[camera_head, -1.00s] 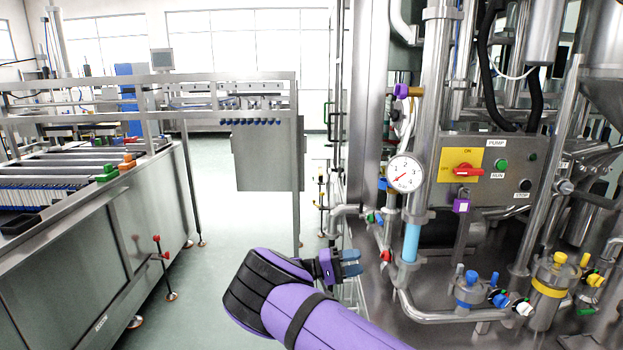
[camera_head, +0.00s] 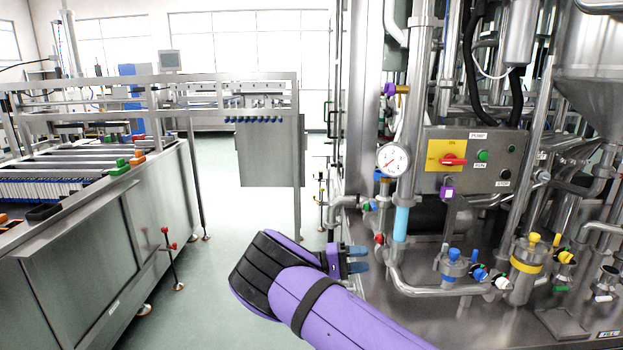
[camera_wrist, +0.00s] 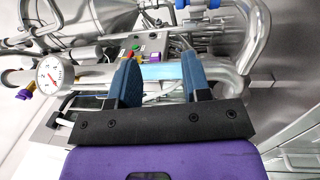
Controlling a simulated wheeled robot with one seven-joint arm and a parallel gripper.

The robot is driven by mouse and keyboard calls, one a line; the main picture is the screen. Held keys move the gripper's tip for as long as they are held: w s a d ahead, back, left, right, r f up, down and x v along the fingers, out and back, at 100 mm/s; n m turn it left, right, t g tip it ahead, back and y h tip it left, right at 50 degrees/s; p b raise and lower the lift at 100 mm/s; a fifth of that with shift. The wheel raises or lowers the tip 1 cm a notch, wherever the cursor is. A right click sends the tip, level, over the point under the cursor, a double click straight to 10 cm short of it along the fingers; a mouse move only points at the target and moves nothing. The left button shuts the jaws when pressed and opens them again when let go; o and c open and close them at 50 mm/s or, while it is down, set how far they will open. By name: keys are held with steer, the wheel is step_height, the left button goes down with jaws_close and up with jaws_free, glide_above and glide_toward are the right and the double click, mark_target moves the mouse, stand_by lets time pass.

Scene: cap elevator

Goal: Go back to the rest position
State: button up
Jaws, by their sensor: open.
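My gripper (camera_head: 357,259) is at the end of my purple and black arm, in the lower middle of the head view. It points right, toward the steel pipework. In the wrist view my gripper (camera_wrist: 163,82) shows two blue fingers standing apart with nothing held between them. Behind the fingers in that view are a steel pipe with a light-blue section (camera_wrist: 162,71) and a round gauge (camera_wrist: 55,76). I cannot tell the exact gap between the fingertips and the pipes.
The control panel (camera_head: 500,153) with a red switch (camera_head: 453,160) stands right. Valves with blue (camera_head: 454,254) and yellow (camera_head: 534,240) caps sit low right. A conveyor machine (camera_head: 95,235) stands left. Green floor (camera_head: 225,215) is open between.

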steer(key=s+d+r+m+g+y, duration=0.1)
steer(key=s+d+r+y, duration=0.65)
steer(key=r, duration=0.35)
steer(key=s+d+r+g+y, duration=0.1)
steer(key=s+d+r+y, duration=0.6)
steer(key=d+r, duration=0.25)
steer(key=s+r+t+y, duration=0.2)
steer(key=s+r+t, duration=0.2)
steer(key=s, duration=1)
steer(key=s+r+n+t+y, duration=0.1)
steer(key=s+r+t+y, duration=0.2)
steer(key=s+r, duration=0.4)
steer(key=s+t, duration=0.1)
steer(key=s, duration=0.6)
steer(key=shift+a, duration=0.15)
